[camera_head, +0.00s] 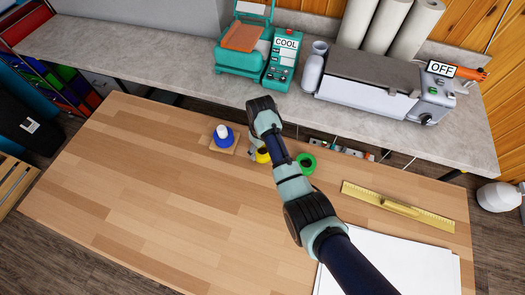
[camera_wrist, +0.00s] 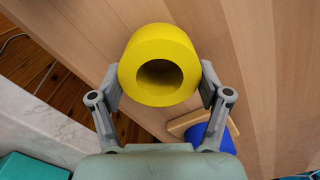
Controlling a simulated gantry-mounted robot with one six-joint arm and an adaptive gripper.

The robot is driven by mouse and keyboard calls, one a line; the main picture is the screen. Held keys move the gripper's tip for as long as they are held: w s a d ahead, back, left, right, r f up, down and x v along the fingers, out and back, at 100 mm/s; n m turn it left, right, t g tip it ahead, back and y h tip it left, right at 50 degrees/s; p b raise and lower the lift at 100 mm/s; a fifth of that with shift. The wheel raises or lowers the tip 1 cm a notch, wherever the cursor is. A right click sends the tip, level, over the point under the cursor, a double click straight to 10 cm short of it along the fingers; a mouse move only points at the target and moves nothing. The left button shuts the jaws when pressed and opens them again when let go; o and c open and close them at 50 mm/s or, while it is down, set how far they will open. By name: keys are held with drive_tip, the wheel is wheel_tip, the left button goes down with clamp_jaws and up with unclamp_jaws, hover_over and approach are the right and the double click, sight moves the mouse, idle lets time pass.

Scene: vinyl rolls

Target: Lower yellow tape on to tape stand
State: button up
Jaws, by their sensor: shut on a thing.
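The yellow tape (camera_wrist: 159,47) is a thick ring with an open centre. My gripper (camera_wrist: 160,85) is shut on it, one finger on each side, in the wrist view. In the head view the yellow tape (camera_head: 262,156) shows only partly, as my arm covers much of it. The tape stand is a square wooden base (camera_head: 215,146) with a white post (camera_head: 222,131) and a blue tape (camera_head: 224,141) around the post. It stands left of my gripper. In the wrist view the blue tape (camera_wrist: 220,140) and base edge (camera_wrist: 185,122) show behind my right finger.
A green tape (camera_head: 306,163) lies on the wooden table right of my gripper. A yellow ruler (camera_head: 398,205) and white sheets (camera_head: 410,272) lie further right. A grey counter with machines (camera_head: 370,85) runs behind. The table's left part is clear.

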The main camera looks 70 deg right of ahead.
wheel_tip(320, 180, up, 10)
idle(0.4)
drive_tip(key=o, duration=0.4)
drive_tip(key=c, duration=1)
drive_tip(key=shift+c, duration=0.2)
